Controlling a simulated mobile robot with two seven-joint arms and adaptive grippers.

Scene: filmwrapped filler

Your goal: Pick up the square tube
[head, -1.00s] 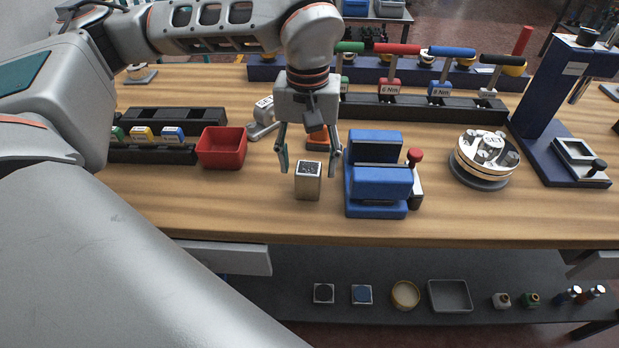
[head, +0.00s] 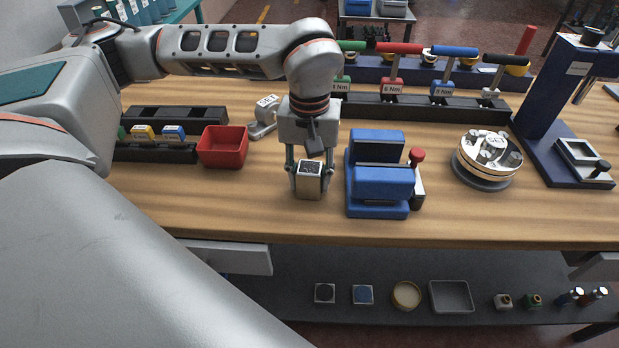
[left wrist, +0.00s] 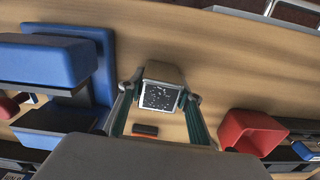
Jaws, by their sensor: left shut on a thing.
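The square tube (head: 309,182) is a short, upright beige block with a dark speckled top in a pale square rim. It stands on the wooden bench (head: 250,212), left of the blue fixture. My left gripper (head: 310,180) points down around it, one finger on each side, shut on it. In the left wrist view the tube (left wrist: 161,97) sits between the two fingertips (left wrist: 160,98). Whether its base touches the bench is hard to tell. My right gripper does not show.
The blue fixture (head: 382,188) with a red-knobbed lever stands close on the right. A red bin (head: 223,147) is to the left. A round metal SET piece (head: 487,157) and a blue press (head: 560,120) stand further right. The bench front is clear.

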